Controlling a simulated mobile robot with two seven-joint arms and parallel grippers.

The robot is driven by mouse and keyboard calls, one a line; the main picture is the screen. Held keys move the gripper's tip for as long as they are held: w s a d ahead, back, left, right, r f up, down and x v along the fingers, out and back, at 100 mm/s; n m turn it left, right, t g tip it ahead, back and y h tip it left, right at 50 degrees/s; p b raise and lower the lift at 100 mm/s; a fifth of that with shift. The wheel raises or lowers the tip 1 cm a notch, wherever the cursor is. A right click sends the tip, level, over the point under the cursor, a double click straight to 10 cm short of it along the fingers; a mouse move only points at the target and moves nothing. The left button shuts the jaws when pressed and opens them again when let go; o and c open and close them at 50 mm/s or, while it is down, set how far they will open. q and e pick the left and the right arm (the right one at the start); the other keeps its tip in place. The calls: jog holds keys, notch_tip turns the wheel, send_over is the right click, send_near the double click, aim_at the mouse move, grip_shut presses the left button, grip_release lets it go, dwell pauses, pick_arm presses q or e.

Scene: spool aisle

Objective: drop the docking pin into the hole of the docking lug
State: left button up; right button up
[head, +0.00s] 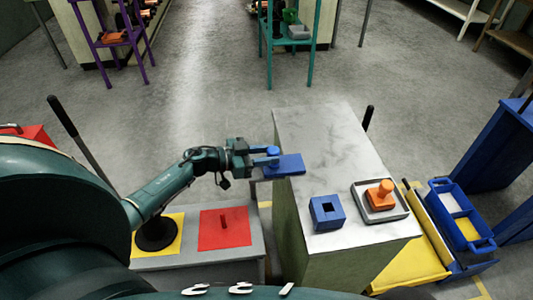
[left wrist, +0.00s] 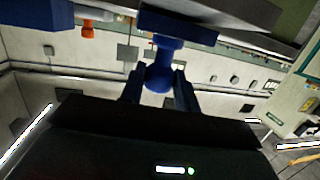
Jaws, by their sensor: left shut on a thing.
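My left gripper (head: 254,157) is shut on the blue knob of the docking pin (head: 286,164). The pin is a blue piece with a round knob and a wide flat part, at the left edge of the pale worktop. In the left wrist view, which looks upside down, the knob of the docking pin (left wrist: 160,76) sits between the fingers of the gripper (left wrist: 158,92). I cannot see its underside or tell whether it touches the worktop. The docking lug (head: 316,221), a blue block with a dark square hole, stands apart on the worktop, nearer me and to the right. My right gripper is not in view.
An orange knobbed piece (head: 381,193) sits in a grey tray (head: 400,212) right of the lug. A lower grey bench to the left carries a red square (head: 238,239) with a peg. A yellow and blue cart stands right. The worktop's far part is clear.

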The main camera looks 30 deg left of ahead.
pick_arm(q)
jog(key=o, duration=1.1)
jog(key=v, duration=1.3)
jog(key=s+d+f+n+y, duration=0.2)
jog(key=s+d+f, duration=0.1)
jog(key=d, duration=0.4)
jog(key=s+d+f+n+y, duration=0.2)
jog(key=s+d+f+y, duration=0.1)
jog(key=s+d, duration=0.3)
jog(key=s+d+f+n+g+y, duration=0.1)
jog(key=s+d+f+y, duration=0.1)
jog(key=s+d, duration=0.3)
jog(key=d+f, duration=0.1)
jog(key=d, duration=0.3)
jog(key=shift+d+n+y, duration=0.25)
jog(key=shift+n+y, duration=0.15)
